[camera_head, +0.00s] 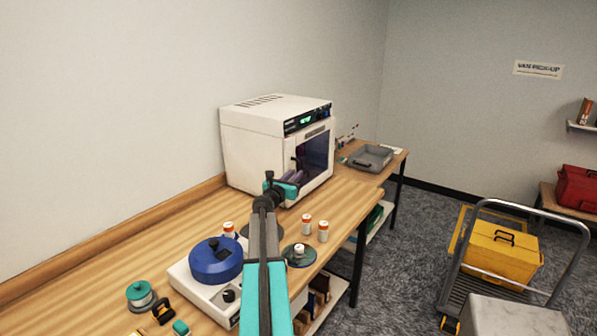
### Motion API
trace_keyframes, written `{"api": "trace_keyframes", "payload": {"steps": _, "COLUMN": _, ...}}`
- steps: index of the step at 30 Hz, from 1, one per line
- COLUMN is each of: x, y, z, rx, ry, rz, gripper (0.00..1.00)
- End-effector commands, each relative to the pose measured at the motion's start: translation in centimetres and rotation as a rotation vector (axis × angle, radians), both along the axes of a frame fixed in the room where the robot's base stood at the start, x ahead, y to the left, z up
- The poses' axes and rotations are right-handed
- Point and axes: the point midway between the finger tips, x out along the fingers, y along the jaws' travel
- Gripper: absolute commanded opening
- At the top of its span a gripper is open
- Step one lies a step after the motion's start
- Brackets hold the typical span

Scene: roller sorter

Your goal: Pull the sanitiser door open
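The sanitiser (262,140) is a white box with a lit green display, standing on the wooden bench against the wall. Its door (318,153) has a dark, purple-tinted window and faces right; it looks shut, though my arm covers its lower left part. A small dark handle (294,162) shows at the door's left side. My gripper (287,183) is at the lower left of the door, close to the handle. I cannot tell whether it touches the handle or whether its fingers are open.
On the bench near my arm are a blue-lidded centrifuge-like device (216,260), several orange-capped bottles (306,224) and a teal spool (141,295). A grey tray (370,157) lies beyond the sanitiser. A cart with a yellow case (502,252) stands right, across open carpet.

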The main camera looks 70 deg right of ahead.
Motion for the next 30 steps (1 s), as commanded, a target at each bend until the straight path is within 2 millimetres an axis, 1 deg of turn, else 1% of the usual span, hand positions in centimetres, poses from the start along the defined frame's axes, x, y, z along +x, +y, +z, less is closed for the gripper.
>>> {"api": "trace_keyframes", "payload": {"steps": 1, "x": 0.0, "y": -0.7, "z": 0.1, "rx": 0.000, "ry": 0.000, "rz": -0.001, "gripper": 0.18}}
{"api": "trace_keyframes", "payload": {"steps": 3, "x": -0.1, "y": -1.4, "z": 0.1, "rx": 0.000, "ry": 0.000, "rz": -0.001, "gripper": 0.18}}
{"api": "trace_keyframes", "payload": {"steps": 12, "x": -0.2, "y": -3.5, "z": 0.0, "rx": 0.000, "ry": 0.001, "rz": 0.000, "gripper": 0.18}}
{"api": "trace_keyframes", "payload": {"steps": 17, "x": -0.3, "y": -3.9, "z": 0.0, "rx": 0.000, "ry": 0.000, "rz": -0.001, "gripper": 0.18}}
{"api": "trace_keyframes", "payload": {"steps": 26, "x": -0.4, "y": -3.9, "z": 0.0, "rx": 0.000, "ry": 0.000, "rz": -0.001, "gripper": 0.18}}
{"api": "trace_keyframes", "payload": {"steps": 27, "x": -0.4, "y": -3.9, "z": 0.0, "rx": 0.000, "ry": 0.000, "rz": -0.001, "gripper": 0.12}}
{"api": "trace_keyframes", "payload": {"steps": 29, "x": -0.4, "y": -4.0, "z": 0.0, "rx": 0.000, "ry": 0.000, "rz": -0.001, "gripper": 0.02}}
{"api": "trace_keyframes", "payload": {"steps": 30, "x": -0.4, "y": -4.0, "z": 0.0, "rx": 0.000, "ry": 0.000, "rz": -0.001, "gripper": 0.00}}
